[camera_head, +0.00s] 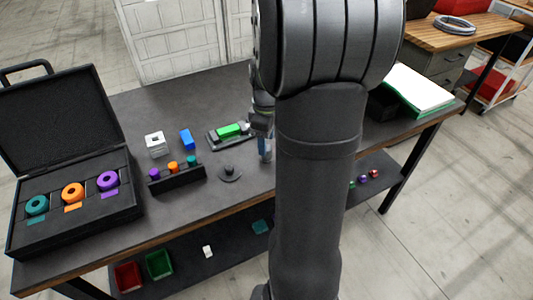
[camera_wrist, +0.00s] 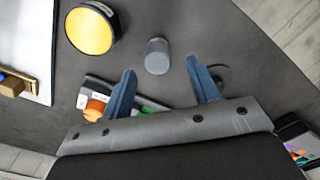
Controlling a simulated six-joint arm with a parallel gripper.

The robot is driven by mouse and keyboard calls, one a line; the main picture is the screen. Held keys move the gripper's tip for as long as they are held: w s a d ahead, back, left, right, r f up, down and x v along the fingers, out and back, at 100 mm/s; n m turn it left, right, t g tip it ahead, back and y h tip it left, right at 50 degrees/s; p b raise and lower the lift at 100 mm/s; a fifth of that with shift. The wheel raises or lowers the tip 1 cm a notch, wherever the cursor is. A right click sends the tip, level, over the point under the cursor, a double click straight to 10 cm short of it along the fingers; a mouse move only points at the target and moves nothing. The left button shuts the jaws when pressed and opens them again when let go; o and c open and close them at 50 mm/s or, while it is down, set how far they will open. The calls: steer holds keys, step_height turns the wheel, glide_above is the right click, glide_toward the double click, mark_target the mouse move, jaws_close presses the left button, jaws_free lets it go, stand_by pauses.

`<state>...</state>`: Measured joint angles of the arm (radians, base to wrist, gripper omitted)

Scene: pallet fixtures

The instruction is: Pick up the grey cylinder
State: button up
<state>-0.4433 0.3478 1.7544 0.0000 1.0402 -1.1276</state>
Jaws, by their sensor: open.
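The grey cylinder (camera_wrist: 157,56) stands on the dark table in the wrist view, just beyond and between my two blue fingertips. My gripper (camera_wrist: 161,67) is open, with a finger on each side and nothing held between them. A gap of table shows between the fingers and the cylinder. In the head view only a bit of my gripper (camera_head: 265,150) shows beside my arm. The cylinder is hidden there, likely behind my arm.
A yellow-topped round item (camera_wrist: 92,30) stands left of the cylinder. A black disc (camera_wrist: 220,75) lies behind the right finger. A black rack (camera_head: 177,178) holds coloured pegs. An open black case (camera_head: 75,190) holds rings. A white block (camera_head: 155,144) and blue block (camera_head: 186,139) stand nearby.

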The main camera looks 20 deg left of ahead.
steer(key=shift+w+f, duration=0.1)
steer(key=shift+f, duration=2.55)
steer(key=c, duration=1)
steer(key=shift+c, duration=0.2)
steer(key=shift+r, duration=0.15)
steer(key=shift+r, duration=0.6)
step_height(320, 180, up, 3)
steer(key=shift+r, duration=0.1)
steer(key=s+d+r, duration=0.1)
steer(key=d+r, duration=0.5)
steer(key=d, duration=0.5)
steer(key=shift+s+d+r, duration=0.2)
steer(key=shift+d, duration=0.1)
steer(key=shift+o, duration=0.4)
